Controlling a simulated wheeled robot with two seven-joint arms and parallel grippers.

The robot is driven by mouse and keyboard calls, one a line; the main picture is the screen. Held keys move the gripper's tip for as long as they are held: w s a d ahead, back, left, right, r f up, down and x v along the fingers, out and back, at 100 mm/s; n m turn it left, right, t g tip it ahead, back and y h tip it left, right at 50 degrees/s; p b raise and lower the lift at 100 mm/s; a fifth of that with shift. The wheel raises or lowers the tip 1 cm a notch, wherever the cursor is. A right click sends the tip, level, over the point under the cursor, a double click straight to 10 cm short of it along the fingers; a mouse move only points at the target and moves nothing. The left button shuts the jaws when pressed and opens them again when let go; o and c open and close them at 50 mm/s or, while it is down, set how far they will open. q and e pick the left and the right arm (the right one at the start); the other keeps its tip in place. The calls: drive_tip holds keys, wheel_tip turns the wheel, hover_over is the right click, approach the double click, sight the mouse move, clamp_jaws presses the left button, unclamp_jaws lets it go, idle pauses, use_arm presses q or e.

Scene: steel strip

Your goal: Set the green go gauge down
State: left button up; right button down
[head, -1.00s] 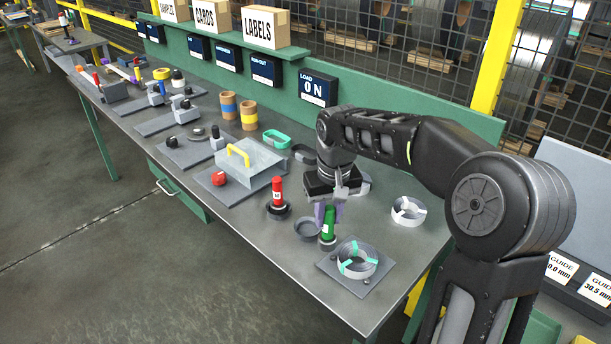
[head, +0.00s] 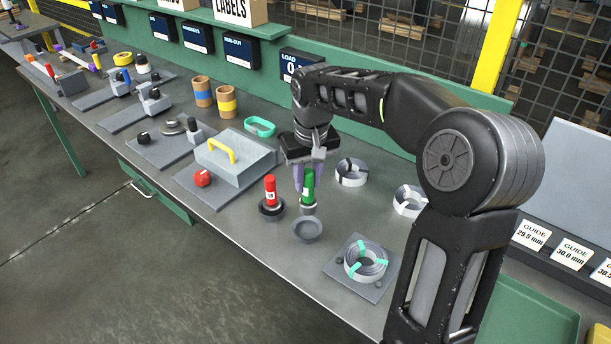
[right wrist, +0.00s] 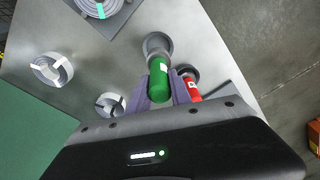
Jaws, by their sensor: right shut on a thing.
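The green go gauge (head: 307,188) is upright between the fingers of my right gripper (head: 309,178), its grey lower end below them. It also shows in the right wrist view (right wrist: 158,86). An empty round grey holder (head: 307,230) stands on the bench just in front of it; in the right wrist view the gauge's end reaches the near rim of this holder (right wrist: 158,40). I cannot tell the gap below the gauge. A red gauge (head: 270,190) stands in a dark round holder (head: 271,211) to the left. My left gripper is not in view.
A steel coil with green clips (head: 366,262) lies on a grey plate at the front right. Two further coils (head: 350,173) (head: 409,201) lie behind and right. A grey box with a yellow handle (head: 234,160) is at left. Bare bench (head: 250,250) lies in front.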

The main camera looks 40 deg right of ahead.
sight(307, 205)
drive_tip(key=shift+w+f, duration=0.15)
drive_tip(key=shift+f, duration=0.05)
drive_tip(key=shift+f+b, duration=0.5)
drive_tip(key=shift+b, duration=0.05)
drive_tip(key=shift+f+b, duration=2.35)
drive_tip(key=shift+f, duration=1)
drive_tip(key=shift+f, duration=0.25)
drive_tip(key=c, duration=1.1)
unclamp_jaws()
drive_tip(key=r, duration=0.5)
drive_tip(key=s+r+b, duration=0.1)
drive_tip(key=r, duration=0.1)
drive_tip(key=shift+a+r, duration=0.1)
drive_tip(key=shift+r, duration=0.3)
